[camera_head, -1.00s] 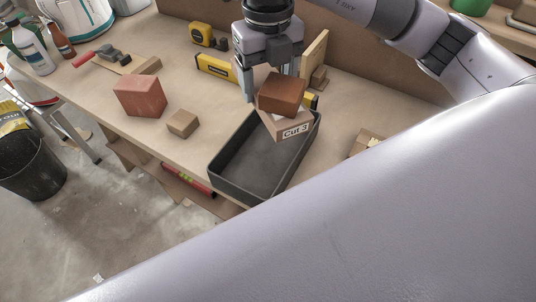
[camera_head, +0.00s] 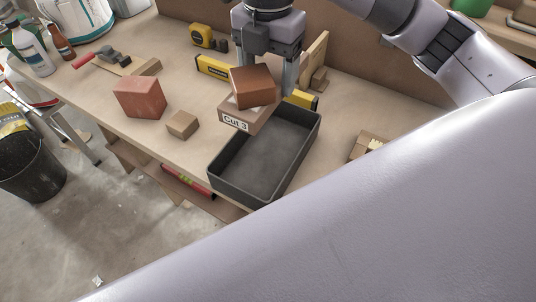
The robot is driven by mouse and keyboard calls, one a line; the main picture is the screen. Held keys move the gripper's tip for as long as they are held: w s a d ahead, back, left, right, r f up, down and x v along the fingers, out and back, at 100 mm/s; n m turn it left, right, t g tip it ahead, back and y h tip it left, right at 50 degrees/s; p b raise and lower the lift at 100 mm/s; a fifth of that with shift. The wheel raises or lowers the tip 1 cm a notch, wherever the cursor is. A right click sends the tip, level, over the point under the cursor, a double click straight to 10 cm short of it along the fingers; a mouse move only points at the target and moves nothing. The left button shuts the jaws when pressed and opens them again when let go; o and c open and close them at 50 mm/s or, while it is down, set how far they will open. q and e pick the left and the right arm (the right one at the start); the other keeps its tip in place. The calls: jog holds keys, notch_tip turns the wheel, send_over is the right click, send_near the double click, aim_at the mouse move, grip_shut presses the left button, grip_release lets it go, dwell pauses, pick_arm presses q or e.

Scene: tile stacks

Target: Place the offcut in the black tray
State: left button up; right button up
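A wooden block labelled "Cut 3" (camera_head: 236,122) carries a reddish-brown piece (camera_head: 252,87) on top. The frames do not make clear which piece is the offcut. My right gripper (camera_head: 266,76) points down behind this stack with a finger on either side, seemingly shut on the "Cut 3" block; the contact is hidden. The stack appears at the back left corner of the black tray (camera_head: 214,180); its height above the bench is unclear. The tray looks empty. A small plain wooden block (camera_head: 182,125) lies left of the tray. My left gripper is out of view.
A red brick (camera_head: 139,98) stands left of the small block. A yellow level (camera_head: 213,67) and tape measure (camera_head: 201,36) lie behind. A wooden piece (camera_head: 364,146) lies right of the tray. My large arm link covers the lower right.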

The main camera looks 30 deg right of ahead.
aim_at(268, 158)
notch_tip(268, 158, down, 20)
jog(key=shift+r, duration=0.1)
dwell(0.4)
jog(key=o, duration=1.3)
jog(key=shift+f, duration=0.2)
jog(key=shift+c, duration=0.2)
notch_tip(268, 158, up, 12)
jog(key=b, duration=0.1)
jog(key=shift+r, duration=0.2)
jog(key=shift+s+f, duration=0.1)
jog(key=shift+s, duration=0.05)
